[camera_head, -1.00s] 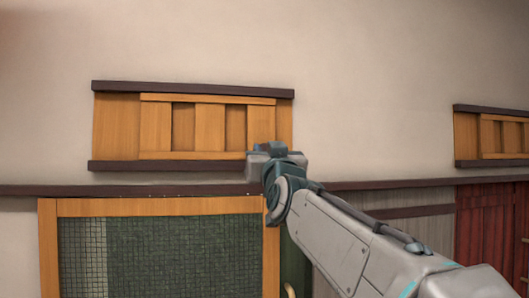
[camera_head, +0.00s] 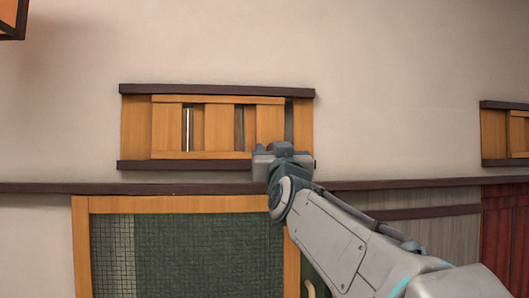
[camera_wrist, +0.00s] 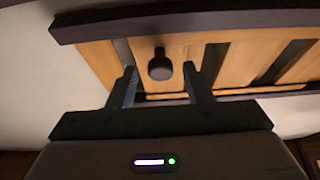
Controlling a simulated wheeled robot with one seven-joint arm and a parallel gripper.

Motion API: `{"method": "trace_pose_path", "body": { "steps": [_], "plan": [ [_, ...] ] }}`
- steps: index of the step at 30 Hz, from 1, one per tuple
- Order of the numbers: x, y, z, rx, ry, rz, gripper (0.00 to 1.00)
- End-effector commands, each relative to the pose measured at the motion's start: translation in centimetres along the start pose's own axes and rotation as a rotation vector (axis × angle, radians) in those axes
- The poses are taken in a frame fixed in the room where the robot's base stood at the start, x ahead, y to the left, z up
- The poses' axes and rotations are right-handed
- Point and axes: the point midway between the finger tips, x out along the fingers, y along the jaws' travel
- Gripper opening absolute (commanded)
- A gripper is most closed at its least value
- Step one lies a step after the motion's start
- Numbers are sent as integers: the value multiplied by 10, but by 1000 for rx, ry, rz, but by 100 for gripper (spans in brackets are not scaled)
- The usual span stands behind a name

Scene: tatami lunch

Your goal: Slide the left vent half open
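The left vent (camera_head: 136,128) is a wooden slatted panel in a dark-railed frame on the wall. My gripper (camera_head: 283,152) is at the vent's lower right and hides that corner. In the wrist view my gripper (camera_wrist: 160,82) is open, its two fingers on either side of a dark round knob (camera_wrist: 160,65) on the panel. Small gaps show between knob and fingers; whether either touches is unclear.
A second vent (camera_head: 494,130) is at the right edge on the same wall. A dark rail (camera_head: 60,188) runs below the vents, with a wood-framed green mesh panel (camera_head: 190,255) and a red door (camera_head: 505,230) beneath. An orange-brown object (camera_head: 12,18) shows at top left.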

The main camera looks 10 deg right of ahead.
Motion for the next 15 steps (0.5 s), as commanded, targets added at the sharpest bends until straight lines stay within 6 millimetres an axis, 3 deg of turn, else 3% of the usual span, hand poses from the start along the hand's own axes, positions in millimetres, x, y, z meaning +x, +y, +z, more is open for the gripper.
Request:
{"method": "trace_pose_path", "body": {
  "steps": [8, 15],
  "plan": [
    [-8, 0, 0, 2, 1, -1, 46],
    [-49, 0, 2, 0, 3, 0, 46]
  ]
}}
